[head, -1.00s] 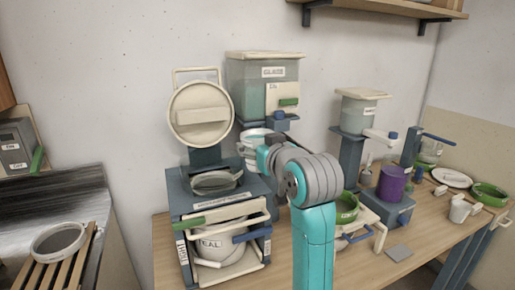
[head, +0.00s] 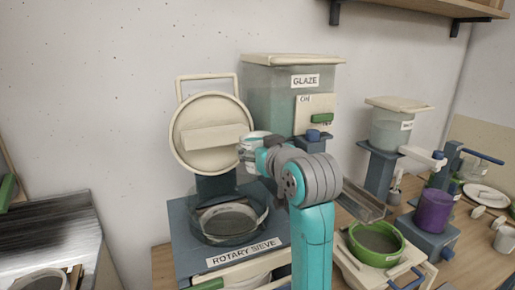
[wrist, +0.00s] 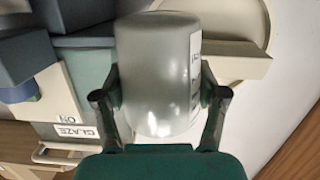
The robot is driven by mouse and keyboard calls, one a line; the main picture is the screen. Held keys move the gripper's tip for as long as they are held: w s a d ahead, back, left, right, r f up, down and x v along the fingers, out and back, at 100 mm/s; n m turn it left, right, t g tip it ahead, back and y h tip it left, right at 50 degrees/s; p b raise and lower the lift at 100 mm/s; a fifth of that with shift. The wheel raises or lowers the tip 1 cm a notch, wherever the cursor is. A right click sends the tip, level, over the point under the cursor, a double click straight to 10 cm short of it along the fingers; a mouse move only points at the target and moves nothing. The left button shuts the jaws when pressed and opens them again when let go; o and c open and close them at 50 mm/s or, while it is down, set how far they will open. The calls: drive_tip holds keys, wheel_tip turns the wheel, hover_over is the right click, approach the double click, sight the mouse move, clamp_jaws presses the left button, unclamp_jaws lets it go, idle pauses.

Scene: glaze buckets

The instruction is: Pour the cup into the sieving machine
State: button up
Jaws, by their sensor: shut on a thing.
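The sieving machine is a dark blue unit labelled ROTARY SIEVE (head: 243,252). Its round cream lid (head: 190,150) stands open against the wall. Its round sieve bowl (head: 230,222) faces up below the lid. My gripper (wrist: 160,88) is shut on a pale translucent cup (wrist: 155,45) with a white label, one finger on each side. In the head view the cup (head: 247,153) is partly hidden by my arm. It is above the right rear of the sieve bowl, by the lid's right edge. The cup's contents are not visible.
A glaze dispenser (head: 275,95) stands behind and right of the sieve. A green-rimmed bowl (head: 377,243), a purple container (head: 433,212) and another dispenser (head: 392,130) are to the right. A metal sink surface (head: 45,235) is at left.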

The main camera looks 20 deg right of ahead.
drive_tip(key=shift+f, duration=1.8)
drive_tip(key=shift+s+d+r+n+h, duration=0.1)
drive_tip(key=shift+d+r+n+h, duration=0.1)
drive_tip(key=shift+n, duration=0.35)
drive_tip(key=shift+d+r+n+h, duration=0.1)
drive_tip(key=shift+d+n, duration=0.05)
drive_tip(key=shift+n, duration=0.4)
drive_tip(key=shift+f, duration=0.3)
drive_tip(key=shift+s+n+t, duration=0.1)
drive_tip(key=shift+n+t, duration=0.2)
drive_tip(key=shift+t, duration=0.1)
drive_tip(key=shift+d+r+n, duration=0.1)
drive_tip(key=shift+r+n, duration=0.1)
drive_tip(key=shift+n, duration=0.5)
drive_tip(key=shift+n+h, duration=0.3)
drive_tip(key=shift+n, duration=0.9)
drive_tip(key=shift+f, duration=0.1)
drive_tip(key=shift+f+n+g+h, duration=0.2)
drive_tip(key=shift+n+g+h, duration=0.15)
drive_tip(key=shift+n, duration=0.85)
